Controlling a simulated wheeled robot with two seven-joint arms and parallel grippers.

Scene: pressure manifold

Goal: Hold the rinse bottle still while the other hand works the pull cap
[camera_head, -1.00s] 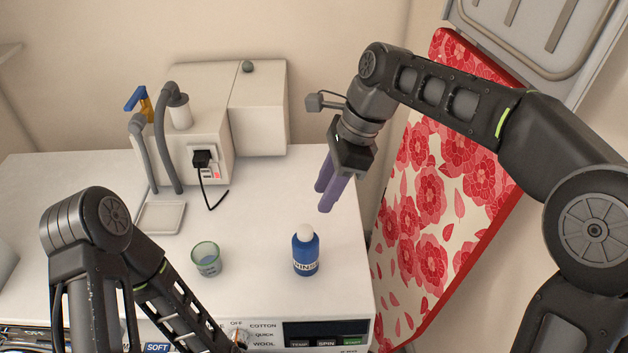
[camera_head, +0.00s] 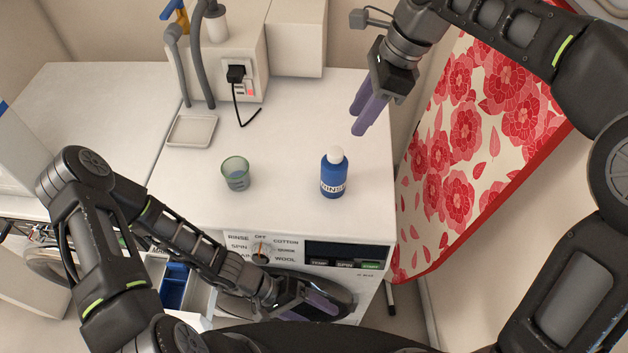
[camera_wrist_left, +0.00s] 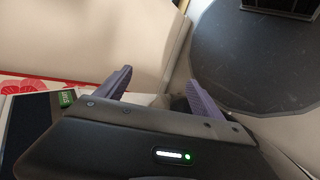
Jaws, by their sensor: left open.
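The rinse bottle (camera_head: 333,178) is blue with a white cap (camera_head: 335,154) and a label. It stands upright on the white machine top, near the front right. My right gripper (camera_head: 361,121) has purple fingers a little apart, pointing down, above and behind the bottle to the right, touching nothing. My left gripper (camera_head: 325,303) is low in front of the machine's front panel, below the bottle and apart from it. The left wrist view shows its two purple fingers (camera_wrist_left: 158,79) spread with nothing between them.
A greenish cup (camera_head: 236,174) stands left of the bottle. A square tray (camera_head: 191,130) and a white box with hoses (camera_head: 238,50) are behind. The control panel (camera_head: 262,248) runs along the front edge. A floral ironing board (camera_head: 470,120) leans at the right.

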